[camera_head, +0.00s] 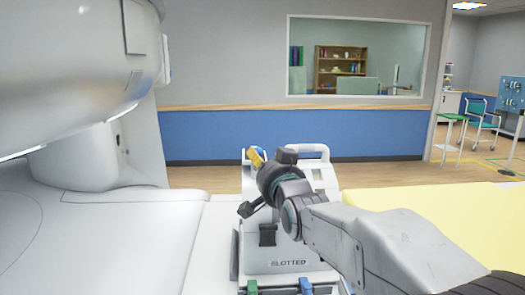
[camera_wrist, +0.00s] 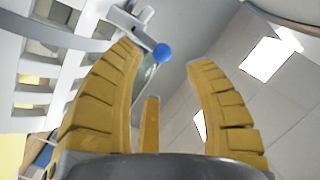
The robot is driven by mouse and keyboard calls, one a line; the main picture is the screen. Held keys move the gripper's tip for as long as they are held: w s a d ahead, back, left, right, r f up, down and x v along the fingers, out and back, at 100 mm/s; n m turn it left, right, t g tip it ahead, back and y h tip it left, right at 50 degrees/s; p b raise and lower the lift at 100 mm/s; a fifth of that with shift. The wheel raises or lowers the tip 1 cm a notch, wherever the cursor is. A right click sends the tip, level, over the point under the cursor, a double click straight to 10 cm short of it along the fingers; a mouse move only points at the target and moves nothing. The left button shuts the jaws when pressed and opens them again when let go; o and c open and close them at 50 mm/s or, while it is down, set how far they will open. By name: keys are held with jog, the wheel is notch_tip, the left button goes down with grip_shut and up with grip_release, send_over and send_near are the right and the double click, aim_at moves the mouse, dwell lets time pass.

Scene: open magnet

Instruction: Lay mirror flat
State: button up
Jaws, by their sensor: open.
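My gripper (camera_wrist: 165,58) is open in the wrist view, its two ribbed yellow fingers wide apart. A blue ball knob (camera_wrist: 162,53) on a grey bracket shows between the fingertips, closer to the left one; contact cannot be told. A narrow glassy strip just below the knob may be part of the mirror, mostly hidden behind the left finger. In the head view a yellow finger (camera_head: 256,158) shows at the far side of the white coil unit (camera_head: 290,252) marked "SLOTTED". The mirror cannot be made out there, as my wrist and arm cover much of the unit.
A slotted white frame (camera_wrist: 35,75) fills the left of the wrist view, close to the left finger. In the head view the large scanner (camera_head: 65,65) stands at the left, above the white bed (camera_head: 160,235). A yellow surface (camera_head: 450,225) lies at the right.

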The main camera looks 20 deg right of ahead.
aim_at(259, 153)
jog(key=n, duration=0.4)
jog(key=shift+r+n, duration=0.1)
jog(key=shift+n, duration=0.3)
jog(key=n, duration=0.1)
jog(key=w+n+p, duration=0.1)
jog(key=n, duration=0.2)
jog(key=shift+w+r+p, duration=0.25)
jog(key=shift+p, duration=0.1)
jog(key=shift+w+f+p, duration=0.2)
jog(key=shift+w+p, duration=0.8)
jog(key=shift+w, duration=1.85)
jog(key=shift+o, duration=0.4)
grip_shut()
